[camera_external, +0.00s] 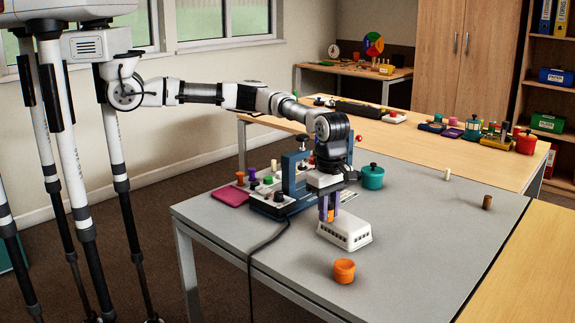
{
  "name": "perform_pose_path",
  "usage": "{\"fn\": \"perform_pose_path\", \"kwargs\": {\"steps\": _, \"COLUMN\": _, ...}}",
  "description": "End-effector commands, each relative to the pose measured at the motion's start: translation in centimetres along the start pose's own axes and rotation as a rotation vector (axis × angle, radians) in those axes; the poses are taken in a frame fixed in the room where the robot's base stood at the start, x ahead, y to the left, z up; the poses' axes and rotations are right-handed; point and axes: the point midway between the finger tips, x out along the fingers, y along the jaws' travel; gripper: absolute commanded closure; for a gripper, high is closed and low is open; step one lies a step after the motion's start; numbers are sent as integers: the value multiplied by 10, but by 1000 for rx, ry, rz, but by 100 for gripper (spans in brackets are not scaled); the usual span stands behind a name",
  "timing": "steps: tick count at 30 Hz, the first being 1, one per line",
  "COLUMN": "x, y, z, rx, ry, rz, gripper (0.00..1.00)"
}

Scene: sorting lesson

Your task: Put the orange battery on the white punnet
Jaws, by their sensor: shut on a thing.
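The white punnet (345,235) is a low white box with dark slots along its side, on the grey table. My gripper (328,212) points down with purple fingers at the punnet's back-left end. It is shut on a small orange thing, the orange battery (333,214), partly hidden by the fingers. The battery is above or just behind the punnet's top; I cannot tell whether they touch.
An orange pot (344,271) stands in front of the punnet. A teal lidded pot (372,177) is behind, right of my gripper. A blue clamp-like stand (290,172) and a control panel (283,206) with a cable are close at left. The table's right side is mostly clear.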

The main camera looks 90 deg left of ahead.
Motion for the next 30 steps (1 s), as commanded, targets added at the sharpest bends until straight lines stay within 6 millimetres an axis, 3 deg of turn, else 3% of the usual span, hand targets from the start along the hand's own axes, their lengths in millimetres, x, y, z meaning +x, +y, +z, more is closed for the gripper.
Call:
{"fn": "perform_pose_path", "kwargs": {"steps": 7, "x": 4, "y": 0, "z": 0, "rx": 0, "ry": 0, "rz": 0, "gripper": 100}}
{"fn": "perform_pose_path", "kwargs": {"steps": 8, "x": 3, "y": 0, "z": 0, "rx": 0, "ry": 0, "rz": 0, "gripper": 76}}
{"fn": "perform_pose_path", "kwargs": {"steps": 13, "x": 2, "y": 0, "z": 0, "rx": 0, "ry": 0, "rz": 0, "gripper": 55}}
{"fn": "perform_pose_path", "kwargs": {"steps": 24, "x": -4, "y": 0, "z": 0, "rx": 0, "ry": 0, "rz": 2, "gripper": 55}}
{"fn": "perform_pose_path", "kwargs": {"steps": 30, "x": -37, "y": 1, "z": 1, "rx": -1, "ry": -3, "rz": 4, "gripper": 55}}
